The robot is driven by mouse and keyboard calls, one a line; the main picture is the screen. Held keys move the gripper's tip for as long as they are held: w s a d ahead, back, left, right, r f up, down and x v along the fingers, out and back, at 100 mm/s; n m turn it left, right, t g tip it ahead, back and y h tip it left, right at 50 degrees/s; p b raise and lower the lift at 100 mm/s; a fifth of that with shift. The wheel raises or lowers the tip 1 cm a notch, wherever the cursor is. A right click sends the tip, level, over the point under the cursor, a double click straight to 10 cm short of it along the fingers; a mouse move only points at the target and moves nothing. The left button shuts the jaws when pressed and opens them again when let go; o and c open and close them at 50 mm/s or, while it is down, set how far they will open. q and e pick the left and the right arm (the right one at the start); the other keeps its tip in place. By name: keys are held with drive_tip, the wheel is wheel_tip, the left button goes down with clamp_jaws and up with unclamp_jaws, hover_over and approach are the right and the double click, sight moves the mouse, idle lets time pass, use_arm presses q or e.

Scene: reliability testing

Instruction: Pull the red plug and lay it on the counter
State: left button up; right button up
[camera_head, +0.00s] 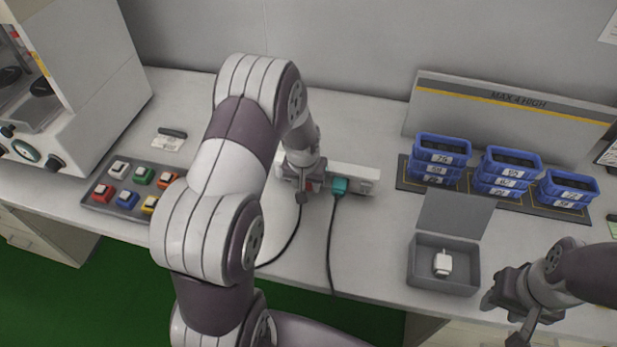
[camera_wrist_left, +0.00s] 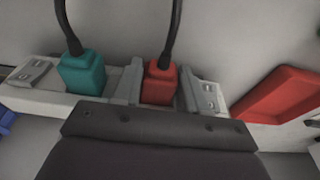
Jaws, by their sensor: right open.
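The white power strip (camera_head: 362,173) lies on the counter (camera_head: 380,225) and also shows in the left wrist view (camera_wrist_left: 40,98). The red plug (camera_wrist_left: 160,83) stands at the strip with a black cord leading away. It is mostly hidden by my gripper in the head view (camera_head: 314,187). My left gripper (camera_head: 304,184) is at the strip; its fingers (camera_wrist_left: 160,88) lie close against both sides of the red plug. The teal plug (camera_head: 339,186) sits beside it in the strip (camera_wrist_left: 82,72). My right gripper (camera_head: 508,308) is open and empty at the lower right.
An open grey box (camera_head: 420,270) with a white plug-like item (camera_head: 442,263) stands near the front edge. Blue bins (camera_head: 510,165) stand at the back right. A button panel (camera_head: 100,196) is on the left. A red tray (camera_wrist_left: 285,95) lies beside the strip.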

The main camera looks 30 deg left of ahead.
use_arm(q)
clamp_jaws()
drive_tip(key=shift+s+d+p, duration=0.2)
drive_tip(key=shift+s+p, duration=0.05)
drive_tip(key=shift+s, duration=0.55)
drive_tip(key=shift+s+d+p, duration=0.2)
drive_tip(key=shift+s, duration=0.6)
drive_tip(key=shift+s+d+p, duration=0.2)
drive_tip(key=shift+s+p, duration=0.05)
drive_tip(key=shift+s, duration=0.55)
drive_tip(key=shift+s, duration=0.15)
